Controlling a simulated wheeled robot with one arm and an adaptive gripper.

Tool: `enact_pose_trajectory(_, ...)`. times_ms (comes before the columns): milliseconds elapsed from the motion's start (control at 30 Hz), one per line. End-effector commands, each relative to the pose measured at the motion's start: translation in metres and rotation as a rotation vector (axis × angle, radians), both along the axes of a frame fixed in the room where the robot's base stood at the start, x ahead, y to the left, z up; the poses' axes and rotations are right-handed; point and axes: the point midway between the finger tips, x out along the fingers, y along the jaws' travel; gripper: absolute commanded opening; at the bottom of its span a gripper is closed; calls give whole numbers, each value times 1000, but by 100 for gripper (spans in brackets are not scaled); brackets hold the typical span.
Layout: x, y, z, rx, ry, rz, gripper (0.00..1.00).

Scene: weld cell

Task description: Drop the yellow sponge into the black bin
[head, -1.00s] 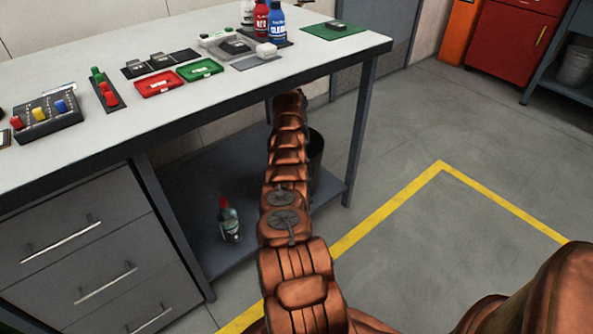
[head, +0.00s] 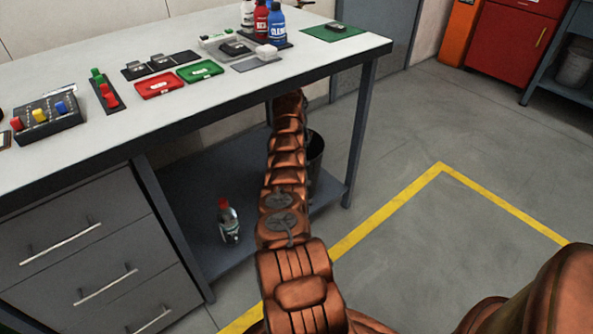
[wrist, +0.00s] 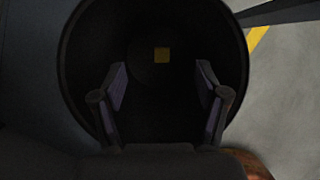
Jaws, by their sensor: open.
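In the wrist view a small yellow sponge (wrist: 161,55) lies deep inside the dark round black bin (wrist: 241,60). My gripper (wrist: 160,80) is open and empty, its two fingers spread apart over the bin's mouth, with the sponge beyond the gap between them. In the head view the black bin (head: 316,158) stands on the lower shelf under the table, mostly hidden behind my arm. My gripper is hidden in the head view, and the sponge does not show there.
The white tabletop (head: 215,110) is above the bin, and a table leg (head: 361,135) stands to its right. A bottle with a red cap (head: 228,222) stands on the lower shelf (head: 185,200). Open floor with a yellow line (head: 400,195) lies to the right.

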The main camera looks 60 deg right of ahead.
Motion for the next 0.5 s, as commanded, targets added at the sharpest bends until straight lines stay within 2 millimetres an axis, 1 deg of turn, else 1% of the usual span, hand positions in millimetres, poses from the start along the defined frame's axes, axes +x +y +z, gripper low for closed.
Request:
enact_pose_trajectory(133, 0, 5, 10, 1, 1, 1, 74)
enact_pose_trajectory(500, -4, 19, 46, -1, 1, 3, 74)
